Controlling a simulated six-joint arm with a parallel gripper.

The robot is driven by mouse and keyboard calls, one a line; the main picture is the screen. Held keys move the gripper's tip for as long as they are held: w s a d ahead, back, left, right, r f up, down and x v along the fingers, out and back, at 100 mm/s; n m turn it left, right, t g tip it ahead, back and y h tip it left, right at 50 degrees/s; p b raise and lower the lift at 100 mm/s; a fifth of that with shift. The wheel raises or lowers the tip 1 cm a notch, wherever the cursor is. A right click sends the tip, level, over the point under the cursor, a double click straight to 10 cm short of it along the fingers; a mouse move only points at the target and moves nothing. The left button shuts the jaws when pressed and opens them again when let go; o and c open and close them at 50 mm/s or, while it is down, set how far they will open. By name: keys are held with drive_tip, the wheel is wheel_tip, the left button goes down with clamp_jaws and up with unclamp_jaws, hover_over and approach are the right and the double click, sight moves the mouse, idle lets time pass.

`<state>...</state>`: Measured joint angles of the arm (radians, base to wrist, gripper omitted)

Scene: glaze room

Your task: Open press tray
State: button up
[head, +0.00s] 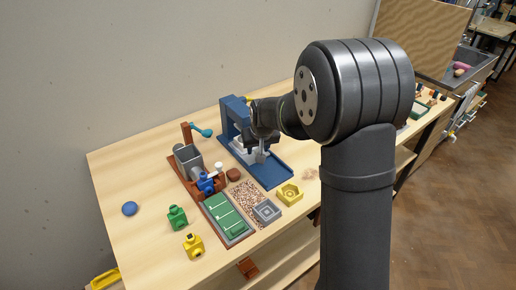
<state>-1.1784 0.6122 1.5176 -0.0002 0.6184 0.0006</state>
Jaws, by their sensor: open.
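The blue press (231,112) stands on the wooden table, left of my arm, with a flat blue base (270,176) running toward the front right. A pale grey-white part (238,147), possibly the press tray, sits low inside the press frame. My gripper (261,155) is at the press, just right of this part and above the blue base. It is open. My wrist and arm hide much of the press's right side, and I cannot tell whether a finger touches the tray.
Left of the press is a brown base with a grey hopper (188,160) and a teal-ended lever (203,132). A green board (226,216), speckled mat (245,192), yellow dish (289,193) and grey dish (266,211) lie in front. Green (177,217) and yellow (193,245) blocks stand front left.

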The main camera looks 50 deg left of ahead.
drive_tip(key=shift+f, duration=0.25)
clamp_jaws()
drive_tip(key=d, duration=1)
drive_tip(key=shift+d, duration=0.3)
unclamp_jaws()
drive_tip(key=shift+r, duration=0.15)
